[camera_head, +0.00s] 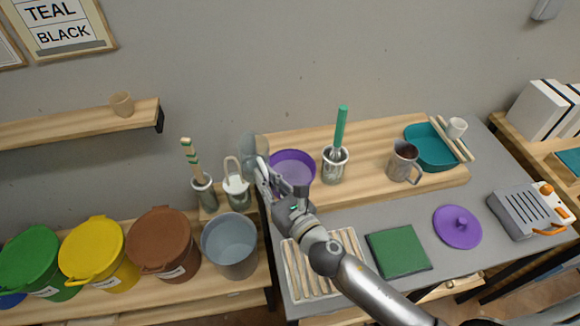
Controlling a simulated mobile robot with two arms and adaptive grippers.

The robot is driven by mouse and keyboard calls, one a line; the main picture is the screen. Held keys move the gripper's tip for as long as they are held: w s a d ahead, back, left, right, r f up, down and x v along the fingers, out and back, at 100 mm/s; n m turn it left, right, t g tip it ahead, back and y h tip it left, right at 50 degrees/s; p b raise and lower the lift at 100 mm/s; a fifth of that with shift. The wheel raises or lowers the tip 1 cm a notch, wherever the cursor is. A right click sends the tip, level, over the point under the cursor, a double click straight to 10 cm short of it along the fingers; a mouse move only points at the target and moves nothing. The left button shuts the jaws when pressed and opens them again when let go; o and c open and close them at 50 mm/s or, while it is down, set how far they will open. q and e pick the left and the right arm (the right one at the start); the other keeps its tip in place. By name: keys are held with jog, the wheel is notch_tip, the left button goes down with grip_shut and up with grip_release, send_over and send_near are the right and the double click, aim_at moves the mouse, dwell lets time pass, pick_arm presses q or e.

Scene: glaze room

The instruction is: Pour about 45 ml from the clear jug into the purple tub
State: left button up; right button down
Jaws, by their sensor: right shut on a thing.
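The purple tub (292,161) stands open on the wooden board at the back of the grey table, its front partly hidden by my right gripper. My right gripper (263,178) is at the tub's left front side and is shut on a pale see-through thing, which looks like the clear jug (249,146). The jug shows only as a small, faint grey shape left of the tub's rim, so its tilt and contents cannot be told. No stream of liquid can be made out. My left gripper is not in view.
A metal cup with a green-handled tool (335,166), a metal pitcher (403,163) and a teal tray (430,149) stand right of the tub. A slatted rack (299,270), green pad (398,252) and purple lid (457,228) lie in front. Lidded bins (95,252) stand left.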

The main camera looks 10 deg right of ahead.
aim_at(269, 160)
jog(key=d+m+b, duration=0.1)
jog(key=m, duration=0.1)
jog(key=d+m+b, duration=0.1)
jog(key=m+b, duration=0.1)
jog(key=d+m+t+b, duration=0.1)
jog(key=m+b, duration=0.1)
jog(key=shift+w+d+f, duration=0.2)
jog(key=shift+w, duration=0.2)
pick_arm(q)
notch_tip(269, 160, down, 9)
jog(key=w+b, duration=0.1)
jog(key=b, duration=0.3)
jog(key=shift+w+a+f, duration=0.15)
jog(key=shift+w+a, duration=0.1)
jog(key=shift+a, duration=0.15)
pick_arm(e)
jog(key=shift+w+d+r+m+t+h, duration=0.1)
jog(key=shift+d+m+t+h, duration=0.1)
jog(key=shift+m, duration=1.05)
jog(key=shift+d+m+t+h, duration=0.15)
jog(key=shift+d+m+t, duration=0.05)
jog(key=shift+m, duration=1)
jog(key=shift+w+d+r+m+t+h, duration=0.1)
jog(key=shift+d+m+t+h, duration=0.1)
jog(key=shift+m, duration=1.05)
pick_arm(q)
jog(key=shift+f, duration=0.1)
pick_arm(e)
jog(key=shift+f, duration=0.1)
